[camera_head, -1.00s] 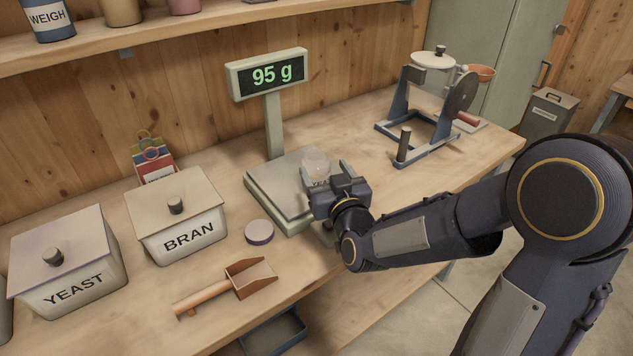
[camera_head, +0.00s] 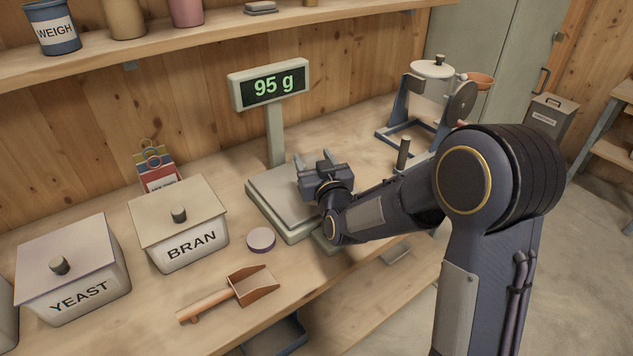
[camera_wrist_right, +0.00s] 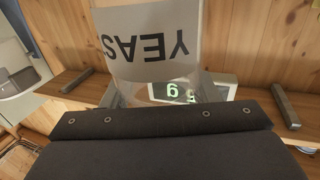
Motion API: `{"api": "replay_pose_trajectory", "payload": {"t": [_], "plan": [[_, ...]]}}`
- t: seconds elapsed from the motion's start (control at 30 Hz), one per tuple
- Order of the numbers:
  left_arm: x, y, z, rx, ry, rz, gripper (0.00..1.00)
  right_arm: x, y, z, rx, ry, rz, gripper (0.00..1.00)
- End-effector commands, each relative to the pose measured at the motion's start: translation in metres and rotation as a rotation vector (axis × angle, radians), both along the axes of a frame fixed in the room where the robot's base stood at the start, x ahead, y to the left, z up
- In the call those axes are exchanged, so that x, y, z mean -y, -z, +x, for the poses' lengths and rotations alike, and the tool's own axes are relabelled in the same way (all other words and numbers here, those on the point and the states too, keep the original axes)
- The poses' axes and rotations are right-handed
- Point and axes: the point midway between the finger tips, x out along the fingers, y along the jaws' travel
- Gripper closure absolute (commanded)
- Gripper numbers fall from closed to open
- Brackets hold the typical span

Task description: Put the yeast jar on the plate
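The yeast jar (camera_wrist_right: 150,45) is in the right wrist view, upside down there, with a grey label reading "YEAS" and clear glass at its lower edge in the picture. In the head view I cannot make it out; my gripper is in front of that spot. My right gripper (camera_head: 313,158) is over the right part of the scale's plate (camera_head: 272,195), its fingers apart. The scale display (camera_head: 268,86) reads 95 g. My left gripper is not in view.
A yeast bin (camera_head: 72,270), a bran bin (camera_head: 178,225), a round lid (camera_head: 261,240) and a scoop (camera_head: 232,293) are on the bench left and in front of the scale. A drum mixer (camera_head: 432,85) stands to the right. A shelf (camera_head: 200,48) runs along the wall.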

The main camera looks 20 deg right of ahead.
Motion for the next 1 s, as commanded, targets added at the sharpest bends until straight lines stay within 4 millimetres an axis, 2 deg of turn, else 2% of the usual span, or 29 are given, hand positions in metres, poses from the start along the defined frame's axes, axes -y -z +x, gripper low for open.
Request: {"api": "replay_pose_trajectory", "payload": {"t": [0.03,0.33,0.43,0.47,0.77,0.87,1.0], "plan": [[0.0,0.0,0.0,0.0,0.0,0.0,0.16,0.0,0.0,0.0,0.0,0.0,0.0,0.52],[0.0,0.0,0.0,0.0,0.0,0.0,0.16,0.0,0.0,0.0,-0.001,0.0,0.0,0.91],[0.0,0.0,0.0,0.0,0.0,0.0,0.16,0.0,0.001,0.0,-0.002,0.0,0.0,0.92],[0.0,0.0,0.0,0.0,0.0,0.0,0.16,0.0,0.0,0.0,-0.001,0.0,0.0,0.97],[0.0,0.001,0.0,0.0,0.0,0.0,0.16,0.0,-0.003,0.0,-0.001,0.001,0.0,0.97],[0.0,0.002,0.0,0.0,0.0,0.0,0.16,0.0,-0.013,0.0,0.002,0.0,0.001,0.97],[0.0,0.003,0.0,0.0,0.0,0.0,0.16,0.002,-0.04,-0.004,0.007,0.001,0.003,0.97]]}}
